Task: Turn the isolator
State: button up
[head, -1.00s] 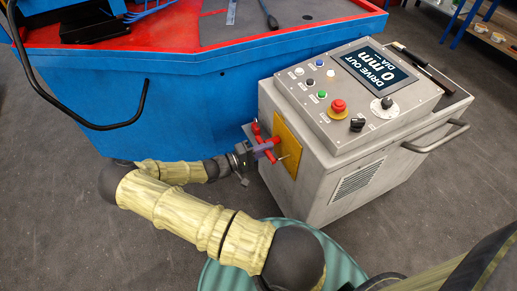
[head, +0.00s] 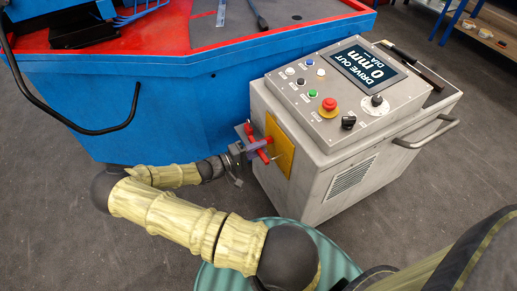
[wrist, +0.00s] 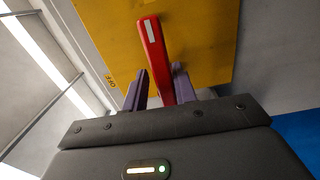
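The isolator is a red handle (head: 263,155) on a yellow plate (head: 280,148) on the side of a grey control cabinet. My gripper (head: 254,144) is at the handle, with its purple fingers on either side of it. In the wrist view the red handle (wrist: 153,50) stands between the two fingers (wrist: 160,86), leaning left at its top, in front of the yellow plate (wrist: 200,40). The handle lies very close to both fingers, with a narrow gap low on the left. Whether the fingers press on it I cannot tell. The handle's mount is hidden.
The grey cabinet (head: 312,190) has a sloped panel with buttons, a red emergency stop (head: 329,105) and a screen (head: 365,66) reading "DRIVE OUT 0 mm". A blue machine (head: 190,115) with a black rail (head: 95,131) stands behind my arm. A green drum (head: 208,278) is at the front.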

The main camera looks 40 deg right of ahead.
jog(key=shift+w+a+f, duration=0.1)
jog(key=shift+w+f, duration=0.15)
jog(key=shift+w, duration=0.3)
jog(key=w+a+p, duration=0.1)
jog(key=w+a, duration=0.1)
jog(key=a, duration=1.5)
jog(key=shift+d+r, duration=0.1)
jog(key=shift+r, duration=0.05)
jog(key=s+a+r+n+t+y, duration=0.1)
jog(key=s+a+r+t+y, duration=0.15)
jog(key=r+y, duration=0.35)
jog(key=s+a+r+t+y, duration=0.1)
jog(key=s+r+y, duration=0.3)
jog(key=r+y, duration=0.25)
jog(key=s+a+r+n+t+y, duration=0.1)
jog(key=s+r+t+y, duration=0.15)
jog(key=r+y, duration=0.4)
notch_tip(320, 180, up, 29)
jog(key=s+h+p, duration=0.1)
jog(key=p, duration=2.8)
